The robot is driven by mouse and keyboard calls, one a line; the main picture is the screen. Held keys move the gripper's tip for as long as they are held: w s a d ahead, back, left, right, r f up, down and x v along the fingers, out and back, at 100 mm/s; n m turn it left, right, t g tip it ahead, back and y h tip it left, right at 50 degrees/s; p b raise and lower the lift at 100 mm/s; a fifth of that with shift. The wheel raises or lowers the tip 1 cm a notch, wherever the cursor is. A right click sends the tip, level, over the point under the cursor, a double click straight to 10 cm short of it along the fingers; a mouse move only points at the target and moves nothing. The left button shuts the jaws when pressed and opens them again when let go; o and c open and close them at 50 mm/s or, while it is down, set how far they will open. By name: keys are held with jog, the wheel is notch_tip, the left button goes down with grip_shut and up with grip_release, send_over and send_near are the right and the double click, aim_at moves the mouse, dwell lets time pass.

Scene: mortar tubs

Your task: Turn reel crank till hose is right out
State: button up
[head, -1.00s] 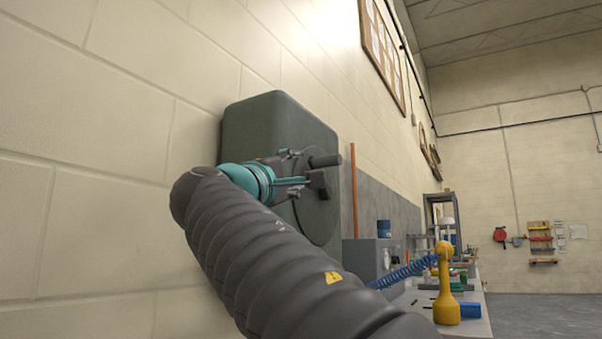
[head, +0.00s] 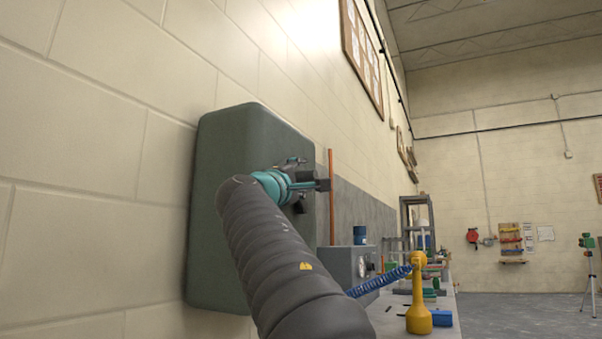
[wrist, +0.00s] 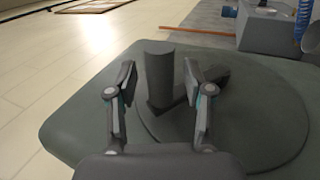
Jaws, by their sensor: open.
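The hose reel (head: 222,180) is a dark grey-green rounded case on the wall. In the wrist view its case (wrist: 75,125) carries a round disc (wrist: 255,125) with a crank arm (wrist: 190,80) and a dark cylindrical crank handle (wrist: 159,70). My gripper (head: 312,182) is in front of the case in the head view. In the wrist view my gripper (wrist: 163,92) is open, one finger on each side of the handle in the picture. I see no clear contact, and cannot tell how deep the handle sits between the fingers. No hose is identifiable.
An orange upright pole (head: 331,195) stands just right of the reel. A bench (head: 390,310) along the wall holds a grey box (head: 350,265), a blue can (head: 360,234), a yellow stand (head: 418,300) with a blue coiled cord and a blue block (head: 442,318). Open floor lies right.

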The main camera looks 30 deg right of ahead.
jog(key=shift+d, duration=0.1)
grip_shut()
jog(key=shift+w, duration=0.15)
